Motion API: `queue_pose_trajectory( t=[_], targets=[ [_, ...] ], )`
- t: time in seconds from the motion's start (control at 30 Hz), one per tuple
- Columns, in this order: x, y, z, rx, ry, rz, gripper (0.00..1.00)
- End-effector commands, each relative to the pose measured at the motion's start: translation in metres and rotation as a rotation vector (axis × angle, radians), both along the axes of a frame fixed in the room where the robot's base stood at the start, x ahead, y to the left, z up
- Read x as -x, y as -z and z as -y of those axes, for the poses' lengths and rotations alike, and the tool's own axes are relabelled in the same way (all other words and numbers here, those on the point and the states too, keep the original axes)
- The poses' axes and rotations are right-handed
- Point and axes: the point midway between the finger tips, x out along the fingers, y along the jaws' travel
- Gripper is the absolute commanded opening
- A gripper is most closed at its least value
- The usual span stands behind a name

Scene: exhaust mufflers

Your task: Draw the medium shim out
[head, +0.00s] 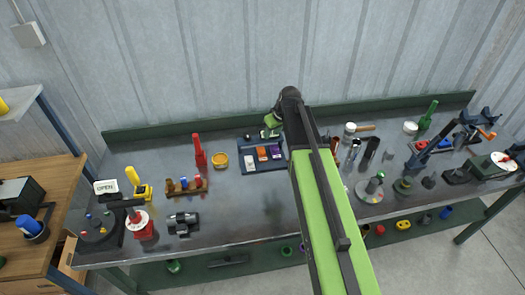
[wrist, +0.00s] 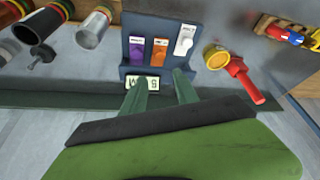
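A dark blue shim holder (head: 262,168) stands on the bench left of my arm, with a white shim (head: 249,161), an orange shim (head: 262,153) and a purple shim (head: 276,152) in a row. In the wrist view they run purple (wrist: 136,48), orange (wrist: 160,51), white (wrist: 185,39). Their markings are too small to read, so I cannot tell medium by lettering; orange is in the middle. My gripper (wrist: 159,88) is open and empty, its green fingers at the holder's back edge, either side of a pale letter label (wrist: 143,83) that they partly hide.
A yellow round tin (head: 220,160) and a red upright tool (head: 198,150) stand left of the holder. Metal cylinders (head: 354,149) stand right of my arm. The green back rail (head: 170,128) and wall lie behind. Bare bench lies in front of the holder.

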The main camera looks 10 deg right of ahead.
Motion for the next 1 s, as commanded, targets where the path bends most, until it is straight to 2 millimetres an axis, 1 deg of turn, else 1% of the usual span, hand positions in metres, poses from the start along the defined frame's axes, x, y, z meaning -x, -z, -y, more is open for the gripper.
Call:
queue_pose_trajectory(
  t=[0.03, 0.17, 0.4, 0.7, 0.83, 1.0],
  targets=[
    [-0.003, 0.010, -0.001, 0.000, -0.001, 0.000, 0.36],
    [-0.010, 0.031, -0.005, 0.001, -0.002, 0.000, 0.36],
    [-0.029, 0.082, -0.013, 0.000, -0.003, 0.000, 0.36],
    [-0.052, 0.141, -0.023, 0.000, -0.003, 0.000, 0.36],
    [-0.059, 0.155, -0.026, 0.000, -0.003, 0.000, 0.36],
    [-0.060, 0.156, -0.028, 0.000, -0.003, 0.000, 0.36]
  ],
)
